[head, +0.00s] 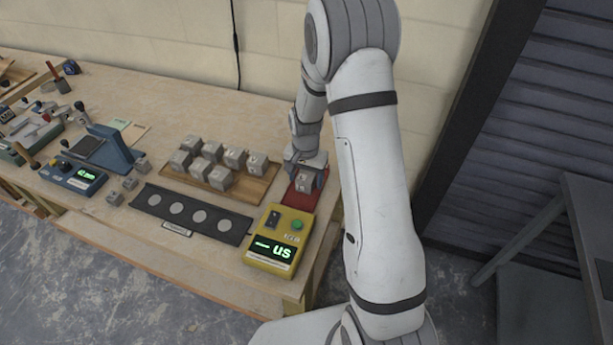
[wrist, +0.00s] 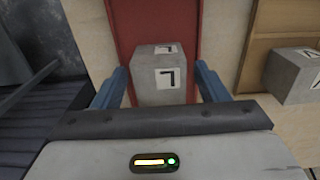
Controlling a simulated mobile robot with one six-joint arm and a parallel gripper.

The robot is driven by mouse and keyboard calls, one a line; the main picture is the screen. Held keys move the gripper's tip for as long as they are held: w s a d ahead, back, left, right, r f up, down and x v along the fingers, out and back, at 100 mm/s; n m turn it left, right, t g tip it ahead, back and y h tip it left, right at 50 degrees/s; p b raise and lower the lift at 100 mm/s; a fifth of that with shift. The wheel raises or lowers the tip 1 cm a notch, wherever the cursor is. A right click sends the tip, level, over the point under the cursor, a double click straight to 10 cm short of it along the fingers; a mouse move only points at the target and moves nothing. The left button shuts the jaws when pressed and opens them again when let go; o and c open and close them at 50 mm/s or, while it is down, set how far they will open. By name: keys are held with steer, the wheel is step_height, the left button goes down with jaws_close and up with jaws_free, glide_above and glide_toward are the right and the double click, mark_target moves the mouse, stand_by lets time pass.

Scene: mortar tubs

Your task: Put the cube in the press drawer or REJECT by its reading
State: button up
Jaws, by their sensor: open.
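A grey cube (wrist: 165,85) with a black mark like a 7 on white labels sits on a red tray (wrist: 125,18). In the head view the cube (head: 305,183) shows just below my gripper (head: 304,165). In the wrist view my gripper (wrist: 162,72) is open, with one blue finger on each side of the cube. I cannot tell whether the fingers touch it. A yellow meter (head: 270,255) in front of the red tray shows a dash and "us", with no number. I cannot make out a press drawer or a REJECT label.
A wooden board (head: 250,195) left of the red tray holds several grey cubes, one close by in the wrist view (wrist: 300,75). A dark strip (head: 230,233) with several pale discs lies in front. A blue device (head: 75,178) with a green display stands further left.

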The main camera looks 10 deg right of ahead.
mark_target(306, 176)
step_height(306, 176, up, 12)
steer(key=b, duration=0.1)
steer(key=s+r+n+t, duration=0.1)
steer(key=s+r, duration=0.3)
steer(key=s, duration=0.4)
steer(key=s+r+n+t, duration=0.1)
steer(key=s+r+n, duration=0.2)
steer(key=s, duration=0.5)
steer(key=s+r+n+t, duration=0.1)
steer(key=s+r+n, duration=0.1)
steer(key=s+r, duration=0.4)
steer(key=shift+s+n, duration=0.4)
steer(key=shift+s, duration=0.75)
